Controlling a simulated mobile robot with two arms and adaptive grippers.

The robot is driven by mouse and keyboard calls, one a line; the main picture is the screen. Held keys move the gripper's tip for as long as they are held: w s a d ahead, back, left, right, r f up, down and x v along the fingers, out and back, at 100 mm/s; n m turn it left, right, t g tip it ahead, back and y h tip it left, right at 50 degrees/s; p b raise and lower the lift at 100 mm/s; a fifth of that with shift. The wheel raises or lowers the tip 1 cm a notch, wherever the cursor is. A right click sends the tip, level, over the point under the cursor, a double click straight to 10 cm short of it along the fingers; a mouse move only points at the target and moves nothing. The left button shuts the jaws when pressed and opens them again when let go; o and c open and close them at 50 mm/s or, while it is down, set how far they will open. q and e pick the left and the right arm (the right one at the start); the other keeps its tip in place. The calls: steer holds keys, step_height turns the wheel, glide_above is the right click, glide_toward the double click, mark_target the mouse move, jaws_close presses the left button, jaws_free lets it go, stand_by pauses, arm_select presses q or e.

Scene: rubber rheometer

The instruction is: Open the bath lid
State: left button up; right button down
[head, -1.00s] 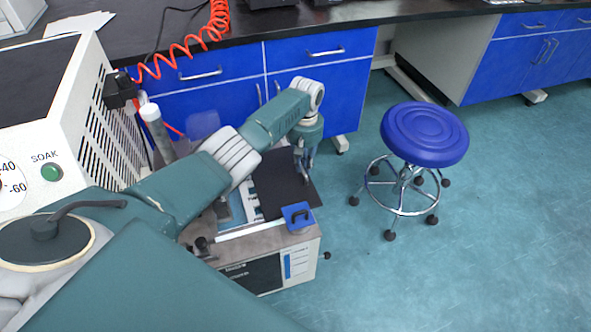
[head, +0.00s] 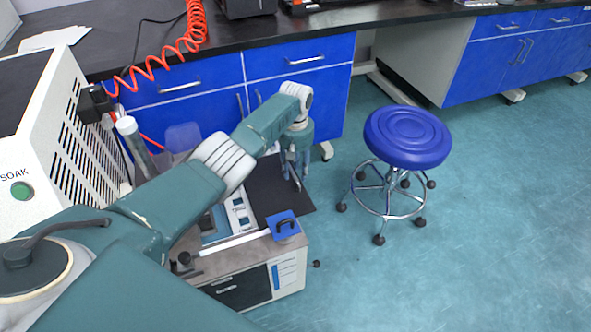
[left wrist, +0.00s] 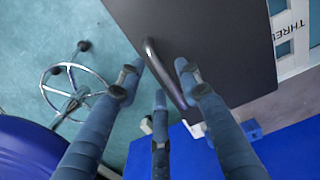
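The bath lid is a flat dark panel (head: 269,184) on the back right of the bath (head: 250,257) in the head view. In the left wrist view the lid (left wrist: 215,35) fills the upper middle, with a metal bar handle (left wrist: 166,76) along its edge. My left gripper (head: 297,182) points down at the lid's right edge. In the left wrist view its fingers (left wrist: 160,75) are spread apart, with the handle running between them. Contact with the handle cannot be told. The lid looks flat, not visibly raised. My right gripper is not in view.
A blue stool (head: 407,137) stands on open floor to the right. Blue drawers under a black bench (head: 300,27) stand behind the bath. A blue block with a handle (head: 284,226) sits on the bath's front right corner. A white vented machine (head: 60,130) stands at left.

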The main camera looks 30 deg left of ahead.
arm_select(q)
step_height(320, 180, up, 12)
stand_by(0.6)
stand_by(0.4)
